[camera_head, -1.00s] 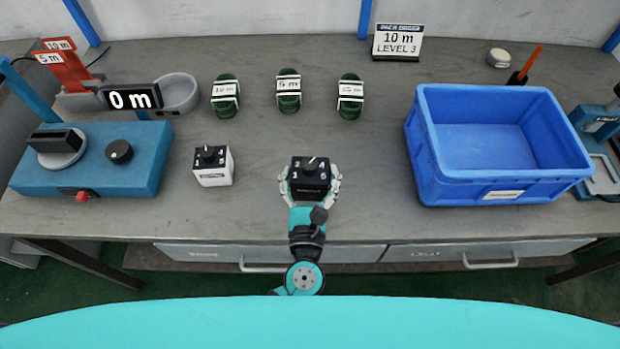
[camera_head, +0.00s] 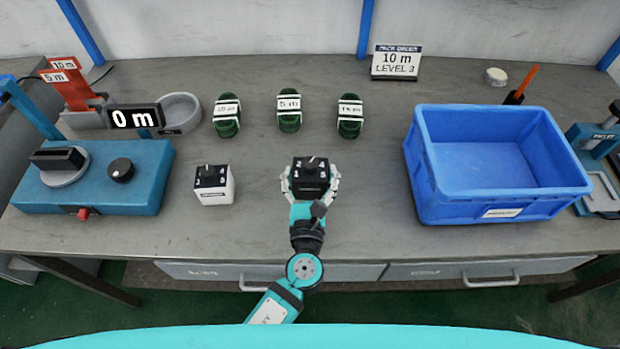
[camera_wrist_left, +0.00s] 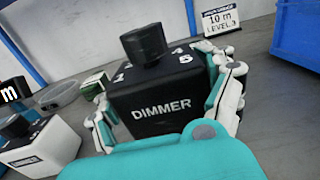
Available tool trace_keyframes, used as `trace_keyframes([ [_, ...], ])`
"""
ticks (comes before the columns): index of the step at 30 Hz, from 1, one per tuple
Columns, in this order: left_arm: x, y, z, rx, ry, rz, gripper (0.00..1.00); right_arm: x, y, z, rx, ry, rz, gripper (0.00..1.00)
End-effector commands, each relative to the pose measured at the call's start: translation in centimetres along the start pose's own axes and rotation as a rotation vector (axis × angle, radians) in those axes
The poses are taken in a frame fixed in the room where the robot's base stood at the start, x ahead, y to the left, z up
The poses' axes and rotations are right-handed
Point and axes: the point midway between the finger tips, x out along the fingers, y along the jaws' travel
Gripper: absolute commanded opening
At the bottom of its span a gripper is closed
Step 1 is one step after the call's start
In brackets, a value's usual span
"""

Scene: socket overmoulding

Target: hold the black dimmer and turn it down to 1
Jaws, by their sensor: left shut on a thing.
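The black dimmer (camera_head: 311,178) stands upright on the grey table in front of the middle green coil. It has a black knob on top with white numerals around it, and it reads DIMMER in the left wrist view (camera_wrist_left: 160,108). My left gripper (camera_head: 310,184) is shut on the dimmer, its white fingers on both sides of it. Which numeral the knob points at is too small to tell. A white dimmer-like box (camera_head: 214,187) with a black top and knob stands to the left, also in the left wrist view (camera_wrist_left: 42,150). My right gripper is not in view.
A blue crate (camera_head: 500,208) stands at the right. Several green coils (camera_head: 289,122) lie behind the dimmer. A blue machine (camera_head: 140,190) with a 0 m display (camera_head: 135,118) is at the left. A sign (camera_head: 396,62) reads 10 m, LEVEL 3. Table around the dimmer is clear.

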Motion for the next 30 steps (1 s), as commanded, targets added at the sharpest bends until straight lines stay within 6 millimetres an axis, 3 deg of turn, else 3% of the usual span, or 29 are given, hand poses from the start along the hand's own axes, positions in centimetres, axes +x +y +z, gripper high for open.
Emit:
trace_keyframes([
  [18, 1.0, 0.1, 0.0, -0.001, 0.0, 0.001, 0.49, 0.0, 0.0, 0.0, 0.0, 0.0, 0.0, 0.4],
  [30, 1.0, 0.1, -1.9, 0.0, 0.0, 0.0, 0.49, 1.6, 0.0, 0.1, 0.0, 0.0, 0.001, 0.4],
])
